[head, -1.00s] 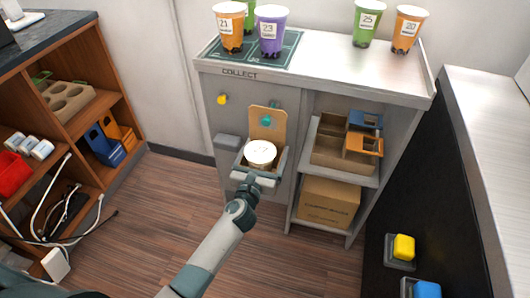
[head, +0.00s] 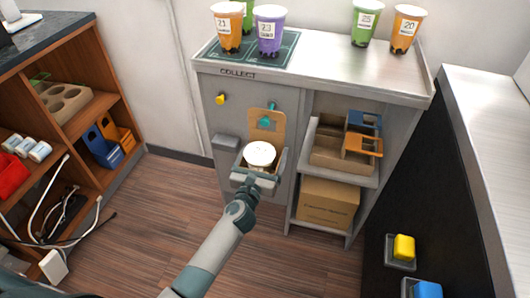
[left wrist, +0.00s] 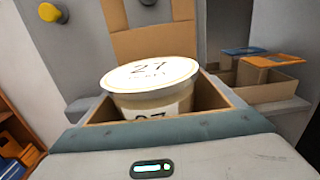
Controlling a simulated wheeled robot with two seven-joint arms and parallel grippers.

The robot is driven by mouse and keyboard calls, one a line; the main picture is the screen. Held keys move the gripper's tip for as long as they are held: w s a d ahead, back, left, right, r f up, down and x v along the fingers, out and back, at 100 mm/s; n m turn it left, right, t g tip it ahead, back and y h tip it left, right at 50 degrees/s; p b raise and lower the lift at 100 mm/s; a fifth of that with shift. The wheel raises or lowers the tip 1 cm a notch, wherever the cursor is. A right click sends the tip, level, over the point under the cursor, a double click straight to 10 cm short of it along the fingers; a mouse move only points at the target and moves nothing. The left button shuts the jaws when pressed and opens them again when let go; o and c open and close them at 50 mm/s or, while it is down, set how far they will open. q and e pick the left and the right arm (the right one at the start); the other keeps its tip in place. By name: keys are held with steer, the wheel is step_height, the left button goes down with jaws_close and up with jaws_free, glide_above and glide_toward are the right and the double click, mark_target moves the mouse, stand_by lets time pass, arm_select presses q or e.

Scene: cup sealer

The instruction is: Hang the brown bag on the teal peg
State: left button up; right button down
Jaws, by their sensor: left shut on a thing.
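The brown bag (head: 266,131) is an open box with a tall back panel. A white-lidded cup (head: 260,153) marked 27 stands in it. My left gripper (head: 254,180) is shut at the bag's front side and holds it upright against the grey cabinet front. The teal peg (head: 265,122) shows at the upper part of the back panel; I cannot tell whether it passes through a hole there. In the left wrist view the back panel (left wrist: 155,44) rises behind the cup (left wrist: 150,75), and the gripper body fills the bottom. My right gripper is out of view.
A yellow peg (head: 221,99) is left of the bag, with a grey box (head: 225,142) below it. Several cups stand on the cabinet top (head: 330,66). Shelves at right hold carriers and a cardboard box (head: 328,203).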

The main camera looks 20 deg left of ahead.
arm_select(q)
steer(key=shift+r, duration=0.1)
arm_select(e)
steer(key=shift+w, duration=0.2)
arm_select(q)
steer(key=o, duration=0.7)
steer(key=shift+o, duration=1)
steer(key=s, duration=0.8)
steer(key=s+b, duration=0.1)
steer(key=s, duration=0.8)
steer(key=shift+s, duration=0.2)
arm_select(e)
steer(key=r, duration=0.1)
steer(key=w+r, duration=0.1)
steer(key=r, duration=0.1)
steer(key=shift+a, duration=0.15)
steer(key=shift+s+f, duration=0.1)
